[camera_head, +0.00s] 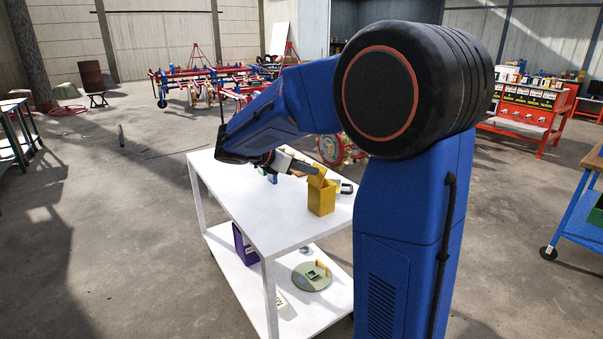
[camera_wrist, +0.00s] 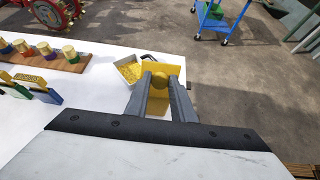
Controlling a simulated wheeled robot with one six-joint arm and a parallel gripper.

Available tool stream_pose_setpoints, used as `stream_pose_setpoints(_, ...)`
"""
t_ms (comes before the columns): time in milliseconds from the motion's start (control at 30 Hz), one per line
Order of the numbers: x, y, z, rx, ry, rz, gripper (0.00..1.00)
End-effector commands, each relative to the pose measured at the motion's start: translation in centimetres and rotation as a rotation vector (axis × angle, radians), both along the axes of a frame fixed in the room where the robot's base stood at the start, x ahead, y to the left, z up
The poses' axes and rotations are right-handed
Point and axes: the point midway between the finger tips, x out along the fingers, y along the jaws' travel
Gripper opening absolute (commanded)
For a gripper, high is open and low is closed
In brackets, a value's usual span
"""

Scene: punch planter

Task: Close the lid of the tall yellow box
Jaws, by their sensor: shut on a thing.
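The tall yellow box (camera_head: 321,199) stands upright near the right edge of the white table top. Its yellow lid (camera_head: 317,181) is raised and tilted above the box mouth. My gripper (camera_head: 308,169) reaches in from the left at the lid. In the wrist view my gripper (camera_wrist: 160,78) has its two grey fingers closed on a round yellow knob (camera_wrist: 161,81), with the yellow lid plate (camera_wrist: 163,69) behind it. Yellow also shows lower down between the fingers. The box interior is hidden, and most of the box is covered by the fingers there.
An open container of yellow granules (camera_wrist: 131,72) stands close left of the fingers. A wooden rack (camera_wrist: 44,53) with several capped jars and some small coloured pieces lie farther left. The white table (camera_head: 240,207) is bare at its front left. A blue cart (camera_wrist: 220,20) stands beyond.

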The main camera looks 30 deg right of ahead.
Motion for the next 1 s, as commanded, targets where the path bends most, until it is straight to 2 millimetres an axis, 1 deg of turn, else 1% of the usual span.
stream_pose_setpoints(33,0.0,-0.6,0.3,0.046,-0.002,-0.005,0.0)
stream_pose_setpoints(167,0.0,-1.6,0.6,0.169,0.005,-0.006,0.0)
stream_pose_setpoints(467,0.2,-3.8,0.6,0.453,0.021,-0.005,0.0)
stream_pose_setpoints(800,0.3,-6.3,-0.1,0.768,0.042,-0.007,0.0)
stream_pose_setpoints(1000,0.4,-7.3,-0.7,0.927,0.053,-0.005,0.0)
